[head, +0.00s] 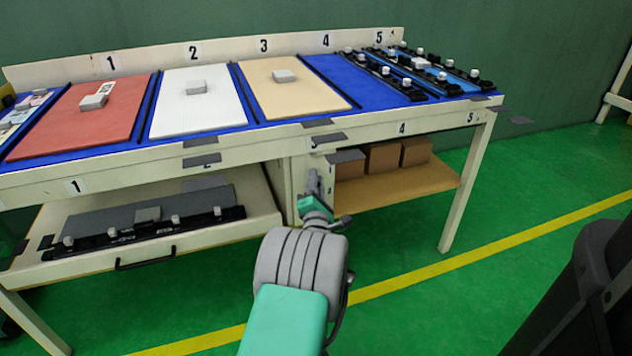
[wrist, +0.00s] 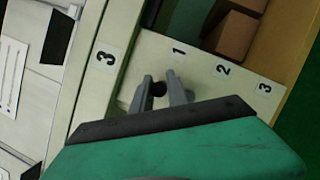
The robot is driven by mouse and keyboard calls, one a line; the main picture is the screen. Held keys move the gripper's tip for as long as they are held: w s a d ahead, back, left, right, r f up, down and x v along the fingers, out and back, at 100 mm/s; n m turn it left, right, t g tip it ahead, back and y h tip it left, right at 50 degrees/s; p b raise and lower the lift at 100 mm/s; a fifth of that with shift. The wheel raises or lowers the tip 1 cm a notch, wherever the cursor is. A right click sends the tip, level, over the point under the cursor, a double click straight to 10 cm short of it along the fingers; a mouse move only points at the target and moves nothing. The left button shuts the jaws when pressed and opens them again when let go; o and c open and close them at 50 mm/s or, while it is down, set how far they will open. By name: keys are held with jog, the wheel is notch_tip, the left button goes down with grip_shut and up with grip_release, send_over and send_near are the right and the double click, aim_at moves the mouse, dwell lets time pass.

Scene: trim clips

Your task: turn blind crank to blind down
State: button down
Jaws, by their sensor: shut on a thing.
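My gripper (head: 315,176) is at the pale cabinet panel under the table's front edge, beside the open shelf. In the wrist view, the two grey fingers of my gripper (wrist: 160,90) are closed around a small dark round knob (wrist: 158,88), which appears to be the blind crank's handle. The knob is at a pale panel (wrist: 205,72) marked 1, 2 and 3. Most of the crank is hidden by the fingers and wrist.
Brown boxes (head: 384,158) stand on the shelf right of my gripper. A pulled-out drawer (head: 240,228) with a black rail is to the left. The table top (head: 330,72) above holds coloured panels and several black rails.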

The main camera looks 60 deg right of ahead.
jog(key=shift+m+p, duration=0.5)
jog(key=shift+m, duration=0.1)
